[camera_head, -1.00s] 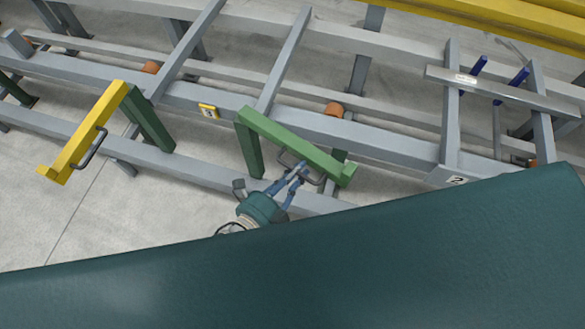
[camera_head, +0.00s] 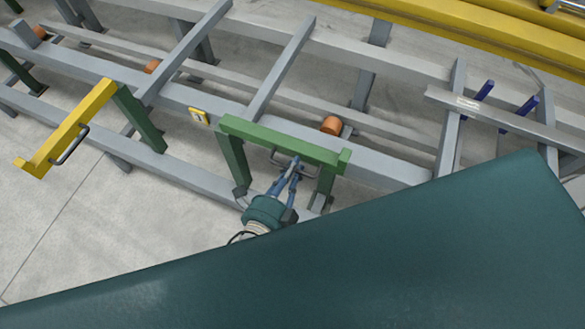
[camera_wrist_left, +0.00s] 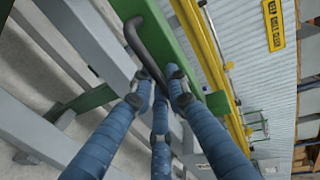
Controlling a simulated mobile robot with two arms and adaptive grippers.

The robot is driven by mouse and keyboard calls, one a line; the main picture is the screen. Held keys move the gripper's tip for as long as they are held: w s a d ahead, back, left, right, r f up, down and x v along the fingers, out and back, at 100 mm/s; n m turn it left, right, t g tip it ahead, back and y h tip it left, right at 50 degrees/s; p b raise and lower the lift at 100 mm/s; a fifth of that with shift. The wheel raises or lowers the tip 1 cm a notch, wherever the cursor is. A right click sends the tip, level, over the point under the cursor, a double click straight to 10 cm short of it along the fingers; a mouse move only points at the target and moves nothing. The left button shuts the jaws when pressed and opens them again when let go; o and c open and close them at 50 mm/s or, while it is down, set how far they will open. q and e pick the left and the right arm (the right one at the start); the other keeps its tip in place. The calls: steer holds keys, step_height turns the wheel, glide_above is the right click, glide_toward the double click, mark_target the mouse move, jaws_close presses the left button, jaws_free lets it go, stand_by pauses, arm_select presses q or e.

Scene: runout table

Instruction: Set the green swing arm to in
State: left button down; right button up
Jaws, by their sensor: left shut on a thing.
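The green swing arm (camera_head: 282,142) runs nearly along the grey table rail in the head view, from its green post at the left to a short upturned end at the right. Its dark handle (camera_head: 268,158) hangs on the near side. My left gripper (camera_head: 292,166) is at the handle with its blue fingers shut on it. In the left wrist view the fingers (camera_wrist_left: 160,82) close around the lower end of the dark handle (camera_wrist_left: 143,45), beside the green arm (camera_wrist_left: 165,40). My right gripper is not in view.
A yellow swing arm (camera_head: 68,128) with its own handle sticks out toward me at the left. Grey cross beams (camera_head: 283,65) and orange rollers (camera_head: 331,125) lie behind. A grey bar with blue pegs (camera_head: 485,90) is at the right. My dark teal body part covers the bottom right.

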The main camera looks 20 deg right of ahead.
arm_select(q)
steer(key=c, duration=1.7)
jaws_free()
steer(key=shift+s+a, duration=0.1)
steer(key=shift+a, duration=0.1)
steer(key=v, duration=1.1)
steer(key=shift+s+a+r, duration=0.15)
steer(key=shift+s+a, duration=0.1)
steer(key=shift+s, duration=0.05)
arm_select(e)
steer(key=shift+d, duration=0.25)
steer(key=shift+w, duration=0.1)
arm_select(q)
steer(key=s+a+f+n+g+y+p, duration=0.25)
steer(key=a+f+n+y+p, duration=0.35)
steer(key=a+f+n+p, duration=0.75)
steer(key=s+a+f+n+g+y+p, duration=0.1)
steer(key=s+a+f+n+g, duration=0.1)
steer(key=s, duration=0.5)
steer(key=s+a+f+n+g+y+p, duration=0.1)
steer(key=s+a+f+n+g, duration=0.2)
steer(key=s+a+f+n, duration=0.2)
steer(key=s+a+f+n+g+y+p, duration=0.1)
steer(key=s+a+f+n+g+y, duration=0.1)
steer(key=s+a+f, duration=0.5)
steer(key=shift+s+f+n+g, duration=0.1)
steer(key=shift+s+n+g, duration=0.55)
steer(key=shift+s, duration=0.85)
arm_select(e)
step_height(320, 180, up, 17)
